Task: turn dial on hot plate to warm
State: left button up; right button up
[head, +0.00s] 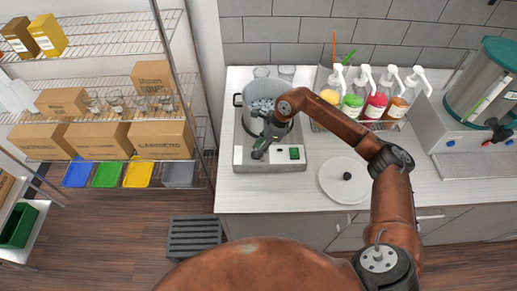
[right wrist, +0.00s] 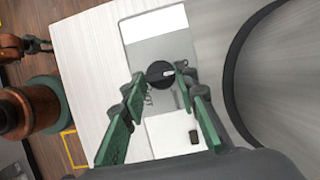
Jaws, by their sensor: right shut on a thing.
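The hot plate (head: 241,154) stands on the counter with a grey pot (head: 255,118) on it. Its dial (right wrist: 160,73) is black and round with a white mark, and shows in the right wrist view. My right gripper (head: 259,152) is at the left part of the hot plate's front panel and hides the dial in the head view. The mark points right in that view. My left gripper is not seen clearly in either view.
A white plate (head: 328,188) with a small black object lies further right. Several syrup pump bottles (head: 376,104) stand behind, and a dispenser (head: 482,85) is at far right. Wire shelves (head: 100,110) stand left.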

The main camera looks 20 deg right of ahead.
jog(key=m, duration=0.1)
jog(key=m+t+b, duration=0.1)
jog(key=m, duration=0.1)
jog(key=shift+s+a+m+h, duration=0.1)
jog(key=shift+s+m+h, duration=0.05)
jog(key=shift+m+h, duration=0.15)
jog(key=m, duration=0.1)
jog(key=m+t+h+b, duration=0.1)
jog(key=m, duration=0.1)
jog(key=shift+s+a+m, duration=0.1)
jog(key=shift+a+m, duration=0.05)
jog(key=shift+m, duration=0.15)
jog(key=m+t+h+b, duration=0.1)
jog(key=m, duration=0.2)
jog(key=shift+a+b, duration=0.15)
jog(key=shift+b, duration=0.2)
jog(key=shift+s+a+m+h+b, duration=0.1)
jog(key=shift+m+h+b, duration=0.6)
jog(key=shift+m, duration=1)
jog(key=o, duration=1.2)
jog(key=shift+c, duration=0.2)
